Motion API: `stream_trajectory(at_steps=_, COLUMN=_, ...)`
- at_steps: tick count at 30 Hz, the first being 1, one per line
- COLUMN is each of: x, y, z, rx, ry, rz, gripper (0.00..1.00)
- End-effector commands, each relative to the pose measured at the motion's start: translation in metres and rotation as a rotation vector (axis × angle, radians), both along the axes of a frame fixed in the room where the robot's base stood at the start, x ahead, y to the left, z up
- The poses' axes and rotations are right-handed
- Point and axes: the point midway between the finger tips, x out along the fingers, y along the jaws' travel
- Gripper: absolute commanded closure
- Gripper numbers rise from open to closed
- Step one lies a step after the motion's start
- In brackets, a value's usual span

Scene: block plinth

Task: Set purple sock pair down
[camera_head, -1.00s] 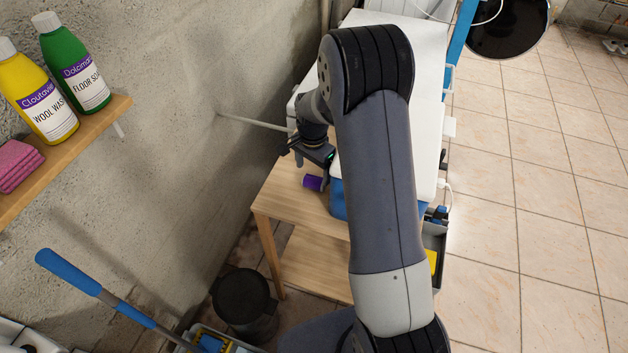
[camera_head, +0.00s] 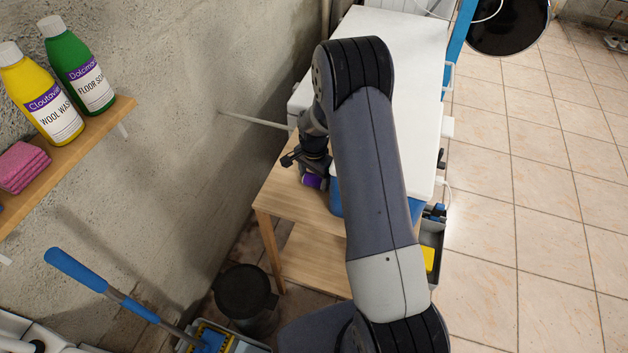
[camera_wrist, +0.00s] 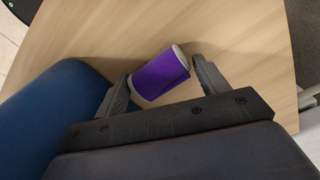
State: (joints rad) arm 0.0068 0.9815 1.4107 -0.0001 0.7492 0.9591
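The purple sock pair (camera_wrist: 162,75) is a short roll with a purple band and pale ends. In the wrist view it lies on the light wood table (camera_wrist: 240,40). In the head view it shows as a small purple patch (camera_head: 313,182) beneath my gripper (camera_head: 311,172). My gripper in the wrist view (camera_wrist: 160,74) has its two fingers apart, one beside each end of the roll. Narrow gaps seem to show between the fingers and the roll, so it looks open around it. The roll's underside is hidden.
A blue container (camera_wrist: 50,105) stands close beside my left finger in the wrist view. A large white box (camera_head: 415,70) is behind my arm. The wall (camera_head: 225,110) is left of the table, and a dark bin (camera_head: 245,300) stands in front on the floor.

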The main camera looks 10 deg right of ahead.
Motion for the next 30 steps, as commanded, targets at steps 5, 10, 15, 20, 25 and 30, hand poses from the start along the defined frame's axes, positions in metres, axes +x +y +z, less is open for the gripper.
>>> stream_trajectory(at_steps=5, x=0.0, y=0.0, z=0.0, rx=0.0, ry=0.0, rz=0.0, gripper=0.48)
stream_trajectory(at_steps=10, x=0.0, y=0.0, z=0.0, rx=0.0, ry=0.0, rz=0.0, gripper=0.58)
stream_trajectory(at_steps=15, x=0.0, y=0.0, z=0.001, rx=0.0, ry=0.0, rz=0.0, gripper=0.58)
stream_trajectory(at_steps=20, x=0.001, y=0.0, z=0.008, rx=0.0, ry=-0.001, rz=0.0, gripper=0.58)
stream_trajectory(at_steps=25, x=0.001, y=0.0, z=0.026, rx=0.0, ry=-0.004, rz=0.0, gripper=0.58)
stream_trajectory(at_steps=30, x=0.001, y=0.0, z=0.053, rx=0.0, ry=-0.005, rz=0.0, gripper=0.58)
